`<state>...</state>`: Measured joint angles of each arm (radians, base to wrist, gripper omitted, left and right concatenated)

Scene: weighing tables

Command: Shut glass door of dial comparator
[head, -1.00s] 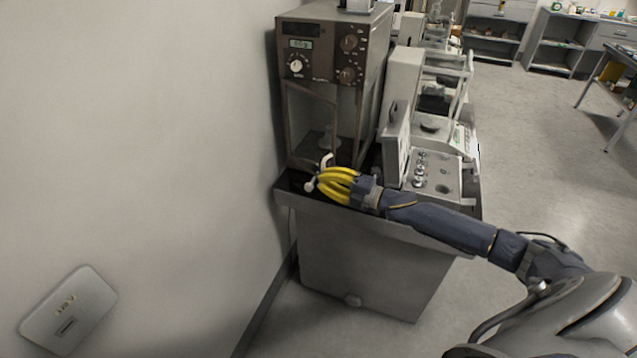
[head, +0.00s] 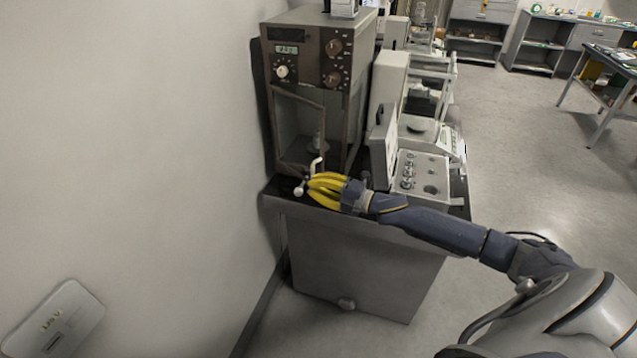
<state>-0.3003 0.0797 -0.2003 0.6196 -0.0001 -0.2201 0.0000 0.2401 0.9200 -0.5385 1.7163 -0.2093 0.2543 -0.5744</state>
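The dial comparator is the tall brown cabinet (head: 307,48) with knobs and a small lit display, at the back of the near table in the head view. Its glass door (head: 297,96) shows as a thin brown frame that slants out from the left side, so it looks partly open. My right gripper (head: 308,180), with yellow fingers, is at the door's lower free corner. Small white pieces show at the finger ends; I cannot tell whether the fingers grip or only touch the door. My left gripper is out of view.
A pale instrument (head: 422,180) with knobs stands right of the cabinet, close to my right arm. More balances stand behind it. The grey table's front edge (head: 340,222) runs below my gripper. A wall (head: 130,150) closes off the left. Open floor lies to the right.

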